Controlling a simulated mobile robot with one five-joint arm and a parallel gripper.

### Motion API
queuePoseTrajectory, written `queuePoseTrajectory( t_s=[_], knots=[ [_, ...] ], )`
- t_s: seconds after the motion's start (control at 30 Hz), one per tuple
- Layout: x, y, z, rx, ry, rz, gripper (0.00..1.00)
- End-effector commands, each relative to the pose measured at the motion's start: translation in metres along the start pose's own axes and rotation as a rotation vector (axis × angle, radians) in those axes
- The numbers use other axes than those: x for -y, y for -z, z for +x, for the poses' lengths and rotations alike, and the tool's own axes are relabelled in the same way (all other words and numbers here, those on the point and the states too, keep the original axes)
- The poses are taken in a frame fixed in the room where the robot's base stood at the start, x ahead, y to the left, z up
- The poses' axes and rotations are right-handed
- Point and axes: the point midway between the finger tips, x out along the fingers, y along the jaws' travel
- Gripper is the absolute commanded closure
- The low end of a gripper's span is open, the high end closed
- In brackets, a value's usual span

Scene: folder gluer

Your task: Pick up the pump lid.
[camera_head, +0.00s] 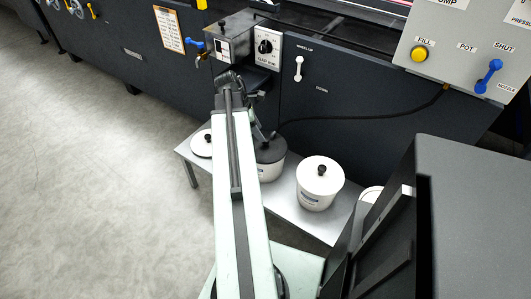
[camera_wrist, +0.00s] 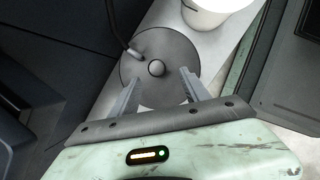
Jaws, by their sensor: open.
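The pump lid (camera_wrist: 150,43) is a dark grey disc with a round knob and a dark hose joined to its edge. It sits on a white pot, and in the head view the lid (camera_head: 273,154) is partly hidden behind my arm. My gripper (camera_wrist: 160,76) is open and empty. In the wrist view its two fingers reach over the near part of the lid, one on each side just short of the knob (camera_wrist: 156,68). I cannot tell the height between fingertips and lid.
A white lidded pot (camera_head: 320,184) stands right of the pump pot on a low grey bench (camera_head: 296,215). A white lid (camera_head: 201,144) with a black knob is at the bench's left end. The dark machine panel (camera_head: 345,100) rises behind, with the hose (camera_head: 400,116) running along it.

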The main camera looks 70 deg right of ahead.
Motion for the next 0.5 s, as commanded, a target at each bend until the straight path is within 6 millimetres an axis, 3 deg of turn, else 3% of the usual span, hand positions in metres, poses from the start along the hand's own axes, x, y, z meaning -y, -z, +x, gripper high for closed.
queuePoseTrajectory(
  t_s=[0.1, 0.37, 0.5],
  knots=[
    [0.000, 0.003, 0.021, 0.000, 0.000, 0.001, 0.46],
    [-0.002, 0.001, 0.032, -0.001, 0.000, 0.003, 0.46],
    [-0.007, 0.000, 0.058, -0.001, 0.001, 0.004, 0.46]
  ],
)
